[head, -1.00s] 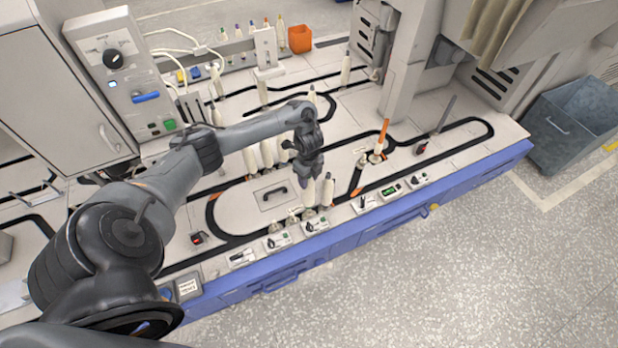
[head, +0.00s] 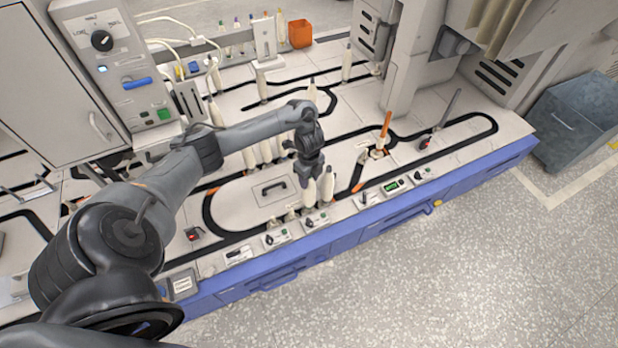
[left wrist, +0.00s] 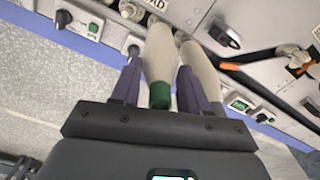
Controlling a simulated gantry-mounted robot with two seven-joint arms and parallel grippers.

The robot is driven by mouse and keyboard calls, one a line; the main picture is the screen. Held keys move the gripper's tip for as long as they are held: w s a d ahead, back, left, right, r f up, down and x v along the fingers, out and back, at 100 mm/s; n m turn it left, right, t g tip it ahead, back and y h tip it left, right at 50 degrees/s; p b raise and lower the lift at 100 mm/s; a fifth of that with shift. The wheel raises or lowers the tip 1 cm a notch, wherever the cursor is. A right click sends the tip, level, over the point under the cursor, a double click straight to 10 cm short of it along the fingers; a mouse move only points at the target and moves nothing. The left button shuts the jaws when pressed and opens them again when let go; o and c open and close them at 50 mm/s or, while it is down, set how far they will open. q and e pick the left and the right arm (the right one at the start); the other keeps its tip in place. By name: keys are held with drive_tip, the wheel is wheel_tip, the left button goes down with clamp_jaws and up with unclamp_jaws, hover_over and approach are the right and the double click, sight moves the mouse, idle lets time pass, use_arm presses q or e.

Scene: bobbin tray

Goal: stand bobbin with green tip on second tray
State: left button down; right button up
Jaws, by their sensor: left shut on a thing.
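My left gripper (left wrist: 157,88) is shut on the bobbin with the green tip (left wrist: 159,62). The bobbin is cream, and its green tip lies between the purple fingers, toward the wrist. A second cream bobbin (left wrist: 199,72) stands close beside it, just right of the right finger; its tip is hidden. In the head view my left gripper (head: 309,178) is over the front edge of the machine, with the second bobbin (head: 327,184) to its right. The held bobbin's lower end is near the front row of small trays; which tray is under it, and whether it touches, I cannot tell.
Several bobbins (head: 265,150) stand behind the gripper. An orange rod (head: 385,125) stands to the right. Small control boxes (head: 316,221) line the blue front edge (head: 390,218). A handled plate (head: 272,190) lies left of the gripper. A grey bin (head: 575,120) stands far right.

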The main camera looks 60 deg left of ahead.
use_arm(q)
drive_tip(key=shift+p, duration=0.75)
idle(0.9)
drive_tip(key=shift+f+b, duration=0.35)
drive_tip(key=shift+f, duration=0.2)
idle(0.5)
drive_tip(key=c, duration=0.8)
unclamp_jaws()
drive_tip(key=shift+c, duration=0.2)
drive_tip(key=shift+r, duration=0.15)
wheel_tip(320, 180, up, 11)
drive_tip(key=p, duration=1.2)
